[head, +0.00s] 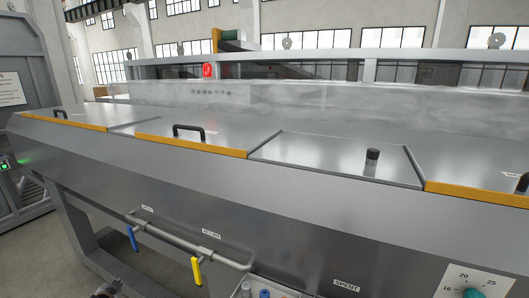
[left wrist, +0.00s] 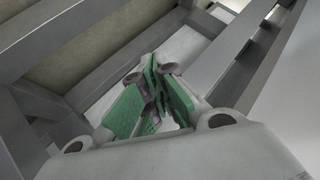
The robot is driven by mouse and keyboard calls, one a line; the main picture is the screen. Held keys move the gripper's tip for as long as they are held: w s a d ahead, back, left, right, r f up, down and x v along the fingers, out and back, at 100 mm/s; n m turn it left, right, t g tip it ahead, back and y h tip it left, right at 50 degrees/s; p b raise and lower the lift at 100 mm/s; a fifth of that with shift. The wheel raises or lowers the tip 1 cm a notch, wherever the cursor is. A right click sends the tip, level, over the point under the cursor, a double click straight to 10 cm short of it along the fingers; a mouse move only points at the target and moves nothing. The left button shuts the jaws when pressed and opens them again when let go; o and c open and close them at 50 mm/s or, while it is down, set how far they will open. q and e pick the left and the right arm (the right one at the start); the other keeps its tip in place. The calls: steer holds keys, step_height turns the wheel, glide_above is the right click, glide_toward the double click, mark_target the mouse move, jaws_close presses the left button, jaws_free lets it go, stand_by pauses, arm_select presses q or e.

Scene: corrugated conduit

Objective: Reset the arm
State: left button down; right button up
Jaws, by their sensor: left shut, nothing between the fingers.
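My left gripper (left wrist: 158,80) shows in the left wrist view, with green pads on its fingers. The fingers are drawn together at the tips and nothing is between them. Grey metal frame beams and pale floor lie beyond it. In the head view only a small dark part of my left gripper (head: 108,290) shows at the bottom edge, low in front of the long grey machine (head: 215,175). My right gripper is in neither view.
The machine's top has lids with black handles (head: 188,130) and orange edges. On its front are a pipe with a blue lever (head: 132,238) and a yellow lever (head: 196,271). A teal dial knob (head: 474,293) is at lower right. Open floor (head: 40,255) shows at left.

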arm_select(q)
steer(key=s+d+f+g+h, duration=0.1)
steer(key=s+d+f+g, duration=0.1)
steer(key=s+d+f, duration=0.6)
steer(key=s+d+f+n+g+h, duration=0.15)
steer(key=s+d+f, duration=0.25)
steer(key=s+f, duration=0.65)
steer(key=s+d+f+m+g, duration=0.1)
steer(key=s+d+f+g, duration=0.1)
steer(key=s+d+f, duration=0.55)
steer(key=s+d+f+g, duration=0.1)
steer(key=s+d+f, duration=0.3)
steer(key=s, duration=0.7)
steer(key=s+d+f+n+g+h, duration=0.1)
steer(key=s+d+f, duration=0.3)
steer(key=s+d, duration=0.3)
steer(key=s+d+f+g+h, duration=0.1)
steer(key=s+d+f, duration=0.3)
steer(key=s, duration=1.1)
steer(key=d+g, duration=0.1)
steer(key=d, duration=0.1)
steer(key=shift+s+d+f, duration=0.15)
steer(key=shift+d+f, duration=0.2)
steer(key=shift+f, duration=0.05)
steer(key=shift+s, duration=0.15)
